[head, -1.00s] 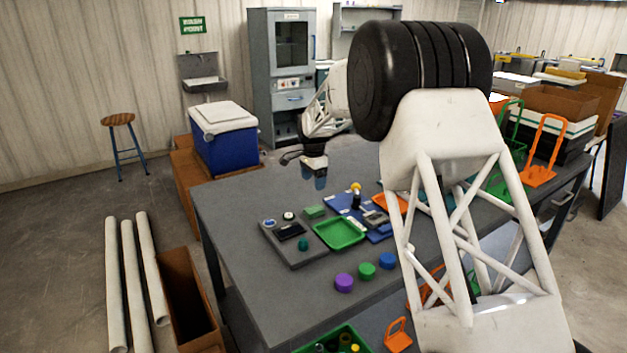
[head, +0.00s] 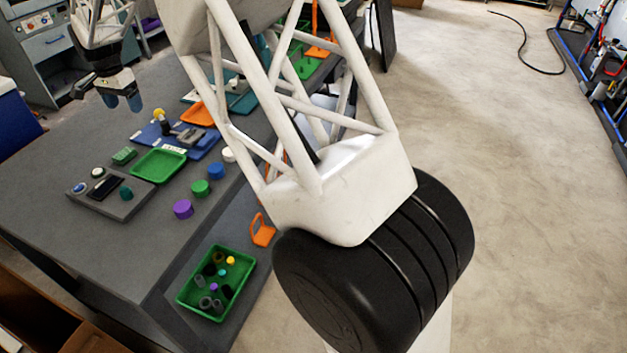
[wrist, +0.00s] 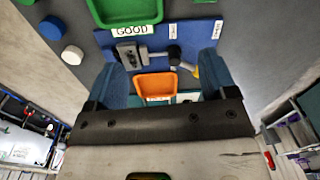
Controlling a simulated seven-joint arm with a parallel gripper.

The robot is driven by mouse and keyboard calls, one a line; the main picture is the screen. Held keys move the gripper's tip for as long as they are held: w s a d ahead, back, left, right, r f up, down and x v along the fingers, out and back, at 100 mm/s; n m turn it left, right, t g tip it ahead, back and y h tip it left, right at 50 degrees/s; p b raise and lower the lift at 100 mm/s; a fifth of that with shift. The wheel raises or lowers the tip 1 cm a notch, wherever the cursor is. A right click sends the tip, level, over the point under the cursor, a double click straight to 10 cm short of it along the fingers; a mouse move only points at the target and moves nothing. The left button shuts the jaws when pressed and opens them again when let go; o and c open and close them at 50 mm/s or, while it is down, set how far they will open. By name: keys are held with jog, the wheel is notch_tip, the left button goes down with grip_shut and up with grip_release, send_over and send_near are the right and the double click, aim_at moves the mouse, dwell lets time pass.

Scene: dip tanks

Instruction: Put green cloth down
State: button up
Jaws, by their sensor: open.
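A small green folded piece (head: 123,156), which may be the green cloth, lies on the grey table at the rear of a grey pad, just left of the green tray (head: 158,166). It is too small to tell cloth from block. My gripper (head: 122,102) is above the far part of the table, higher than the green piece and apart from it. In the wrist view my gripper (wrist: 160,78) has its two blue fingers wide apart with nothing between them. No green cloth shows in the wrist view, only part of the green tray (wrist: 124,12).
A blue mat (wrist: 205,36) labelled GOOD holds a grey fixture (wrist: 130,52); an orange tray (wrist: 155,87) sits beyond. Purple (head: 183,208), green and blue round pieces stand nearer. A green bin of small parts (head: 182,298) is at the front. The table's left area is bare.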

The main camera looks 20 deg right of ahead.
jog(key=s+d+r+n, duration=0.1)
jog(key=s+d+r, duration=0.3)
jog(key=s+d, duration=0.35)
jog(key=s+d+r+n+t, duration=0.1)
jog(key=s+d+r, duration=0.3)
jog(key=s+d, duration=0.4)
jog(key=s+d+r+n, duration=0.2)
jog(key=s+d+r, duration=0.2)
jog(key=s+d, duration=0.4)
jog(key=s+d+f+n, duration=0.1)
jog(key=s+d+f, duration=0.1)
jog(key=s, duration=0.8)
jog(key=s+d+f+n, duration=0.1)
jog(key=s+d, duration=0.4)
jog(key=s, duration=0.6)
jog(key=s+d+f+n+t, duration=0.1)
jog(key=s+d+f, duration=0.1)
jog(key=s, duration=0.8)
jog(key=shift+s+d+f+n, duration=0.3)
jog(key=shift+s+d, duration=0.05)
jog(key=shift+d, duration=0.35)
jog(key=o, duration=0.4)
